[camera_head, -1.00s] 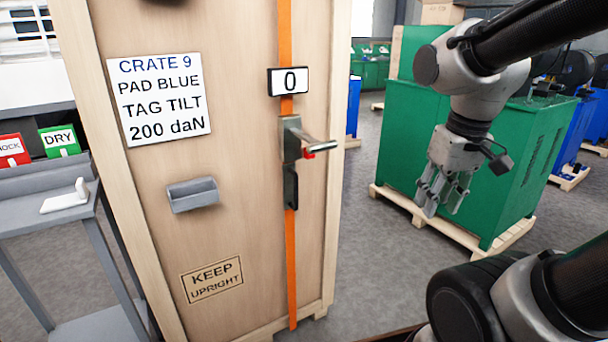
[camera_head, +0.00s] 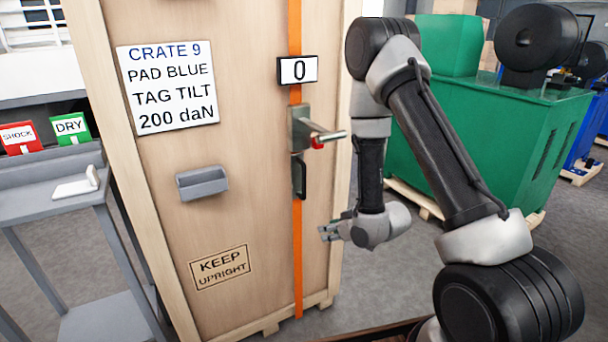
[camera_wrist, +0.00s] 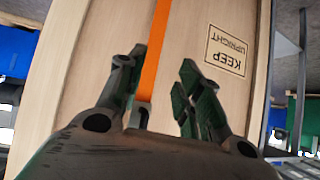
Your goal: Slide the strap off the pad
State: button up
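The orange strap (camera_head: 297,250) runs straight down the face of the wooden crate (camera_head: 225,120). A metal tensioner (camera_head: 300,130) with a handle and red tip sits on the strap, and a dark piece (camera_head: 300,177) lies on the strap just below it. I cannot make out a pad for certain. My gripper (camera_head: 330,232) is right of the strap, low beside the crate, apart from it in the head view. In the wrist view my gripper (camera_wrist: 160,88) has its two fingers spread with nothing between them, and the strap (camera_wrist: 158,50) shows beyond the gap, upside down.
A display reading 0 (camera_head: 298,70) is above the tensioner. A small grey bin (camera_head: 202,182) is fixed to the crate. A grey stand (camera_head: 50,180) with a white block and SHOCK and DRY boxes is at left. A green machine (camera_head: 480,140) stands on a pallet behind my arm.

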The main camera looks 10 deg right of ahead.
notch_tip(320, 180, up, 4)
jog(key=w+a+r+t+y, duration=0.1)
jog(key=w+a+t, duration=0.1)
jog(key=w+t, duration=0.1)
jog(key=t+y, duration=0.3)
jog(key=t, duration=0.1)
send_near(305, 174)
jog(key=x, duration=0.9)
jog(key=shift+w, duration=0.25)
jog(key=shift+w+a, duration=0.35)
jog(key=shift+w, duration=0.25)
grip_shut()
